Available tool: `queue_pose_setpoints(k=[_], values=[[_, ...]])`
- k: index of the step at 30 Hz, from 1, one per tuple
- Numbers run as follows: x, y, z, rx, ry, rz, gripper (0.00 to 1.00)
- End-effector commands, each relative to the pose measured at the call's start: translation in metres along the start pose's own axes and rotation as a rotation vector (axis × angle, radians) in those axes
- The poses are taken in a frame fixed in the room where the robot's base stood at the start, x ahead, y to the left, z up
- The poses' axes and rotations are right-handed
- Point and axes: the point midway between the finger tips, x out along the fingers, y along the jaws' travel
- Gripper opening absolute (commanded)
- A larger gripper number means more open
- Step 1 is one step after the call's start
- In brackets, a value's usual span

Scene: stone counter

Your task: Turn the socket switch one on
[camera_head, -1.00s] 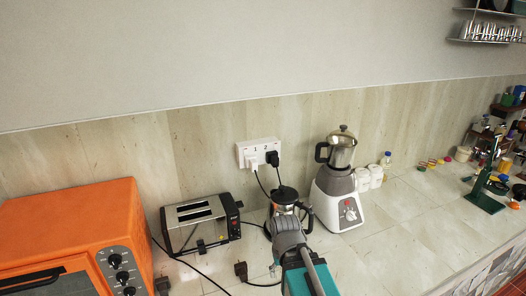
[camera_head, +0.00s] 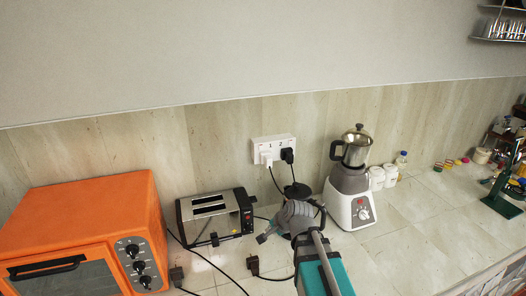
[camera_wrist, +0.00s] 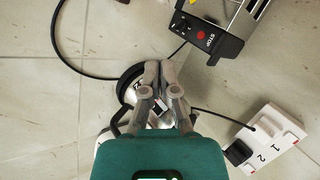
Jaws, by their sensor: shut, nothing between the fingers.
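The white socket panel (camera_head: 273,143), marked 1 and 2, is on the wall above the counter. A white plug (camera_head: 266,158) sits under the 1 and a black plug (camera_head: 287,155) under the 2. The switches are too small to read. The panel also shows at the right of the wrist view (camera_wrist: 282,128), with the black plug (camera_wrist: 238,153) beside it. My gripper (camera_head: 262,238) is below the panel and apart from it, pointing left. In the wrist view my gripper (camera_wrist: 160,68) has its fingers together, empty, above a kettle-like appliance (camera_wrist: 127,88).
A toaster (camera_head: 215,218) and an orange oven (camera_head: 85,235) stand to the left. A blender (camera_head: 350,178) stands right of my arm. Loose cables and a black plug (camera_head: 253,264) lie on the counter. The wall around the panel is clear.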

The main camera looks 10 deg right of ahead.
Motion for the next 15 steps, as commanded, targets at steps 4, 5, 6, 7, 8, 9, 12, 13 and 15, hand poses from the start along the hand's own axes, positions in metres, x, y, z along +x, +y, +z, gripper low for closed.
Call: queue_pose_setpoints(k=[4, 5, 6, 7, 8, 9, 12, 13, 15], values=[[-0.003, -0.03, -0.011, 0.203, 0.017, -0.125, 0.0], [-0.004, -0.035, -0.013, 0.246, 0.017, -0.15, 0.0], [-0.005, -0.043, -0.017, 0.304, 0.018, -0.184, 0.0], [-0.006, -0.048, -0.019, 0.348, 0.018, -0.21, 0.0], [-0.008, -0.053, -0.022, 0.391, 0.017, -0.236, 0.0], [-0.009, -0.06, -0.025, 0.448, 0.015, -0.269, 0.0], [-0.015, -0.077, -0.034, 0.596, 0.004, -0.354, 0.0], [-0.016, -0.082, -0.037, 0.641, -0.001, -0.38, 0.0], [-0.021, -0.093, -0.044, 0.745, -0.015, -0.438, 0.0]])
